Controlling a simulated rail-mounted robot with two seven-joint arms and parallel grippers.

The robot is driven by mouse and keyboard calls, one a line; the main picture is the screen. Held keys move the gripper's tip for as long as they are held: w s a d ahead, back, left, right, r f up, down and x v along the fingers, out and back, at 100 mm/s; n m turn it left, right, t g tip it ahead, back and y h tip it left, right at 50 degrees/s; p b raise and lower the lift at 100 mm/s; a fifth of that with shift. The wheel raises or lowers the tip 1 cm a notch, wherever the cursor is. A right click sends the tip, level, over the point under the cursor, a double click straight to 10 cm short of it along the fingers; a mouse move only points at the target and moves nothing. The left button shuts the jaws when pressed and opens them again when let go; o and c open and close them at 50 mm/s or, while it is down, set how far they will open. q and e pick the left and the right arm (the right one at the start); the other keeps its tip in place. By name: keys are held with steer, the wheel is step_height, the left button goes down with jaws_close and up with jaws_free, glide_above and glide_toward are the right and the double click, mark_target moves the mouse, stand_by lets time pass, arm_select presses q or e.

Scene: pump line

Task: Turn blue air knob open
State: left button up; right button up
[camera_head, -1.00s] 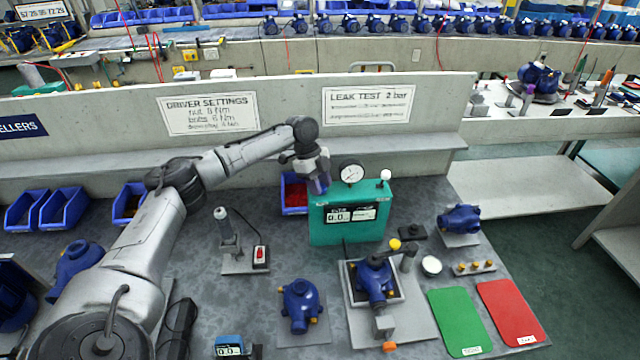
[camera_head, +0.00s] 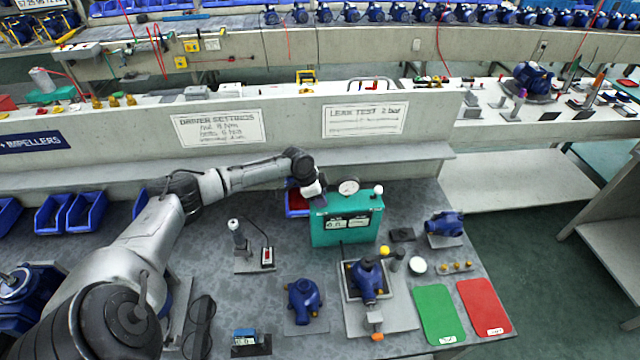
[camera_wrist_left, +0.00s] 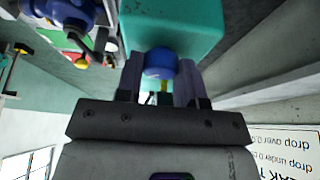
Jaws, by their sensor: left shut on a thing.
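The blue air knob (camera_wrist_left: 160,64) shows in the left wrist view, against the teal leak-test box (camera_wrist_left: 180,20). My left gripper (camera_wrist_left: 160,80) has its two fingers on either side of the knob and is shut on it. In the head view the left gripper (camera_head: 318,198) is at the upper left corner of the teal box (camera_head: 345,228), where it hides the knob. The box carries a round white gauge (camera_head: 348,187) and a dark display (camera_head: 348,223). How far the knob is turned cannot be told. My right gripper is not in view.
A blue pump (camera_head: 368,282) sits in a fixture in front of the box, by a yellow ball handle (camera_head: 384,250). Another blue pump (camera_head: 303,299) stands to its left. Green (camera_head: 440,314) and red (camera_head: 484,306) mats lie at the right. A low wall rises behind.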

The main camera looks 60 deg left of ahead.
arm_select(q)
steer(key=n+y+p, duration=0.1)
steer(key=n+p, duration=0.1)
steer(key=p, duration=0.2)
steer(key=n+y+p, duration=0.1)
steer(key=n+p, duration=0.4)
steer(key=p, duration=0.2)
steer(key=shift+d+r+n+t+y+p, duration=0.15)
steer(key=shift+r+n+t+y+p, duration=0.15)
steer(key=shift+y, duration=0.1)
steer(key=shift+f+n+y+p, duration=0.1)
steer(key=shift+n+y+p, duration=0.2)
steer(key=shift+n+p, duration=0.45)
steer(key=shift+f+n+p, duration=0.1)
steer(key=shift+n+p, duration=0.15)
steer(key=shift+p, duration=0.05)
steer(key=o, duration=0.8)
steer(key=shift+o, duration=0.6)
steer(key=shift+f, duration=0.1)
